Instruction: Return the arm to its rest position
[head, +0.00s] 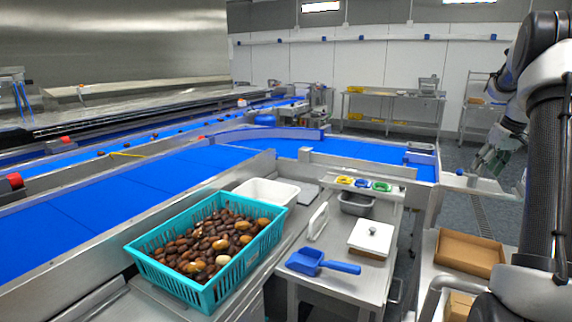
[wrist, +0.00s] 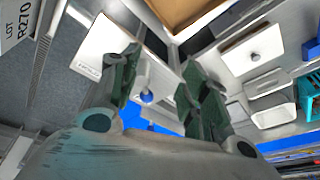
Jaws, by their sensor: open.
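My arm (head: 545,150) stands raised at the right edge of the head view. My gripper (head: 490,160) hangs at the arm's end, above the floor and benches at the right, partly cut off from clear view by its small size. In the wrist view my gripper (wrist: 158,85) shows two green-grey fingers spread apart, with nothing between them. It touches no object that I can see.
A cardboard box (head: 470,252) sits right, near my arm. Blue conveyors (head: 130,190) run behind.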

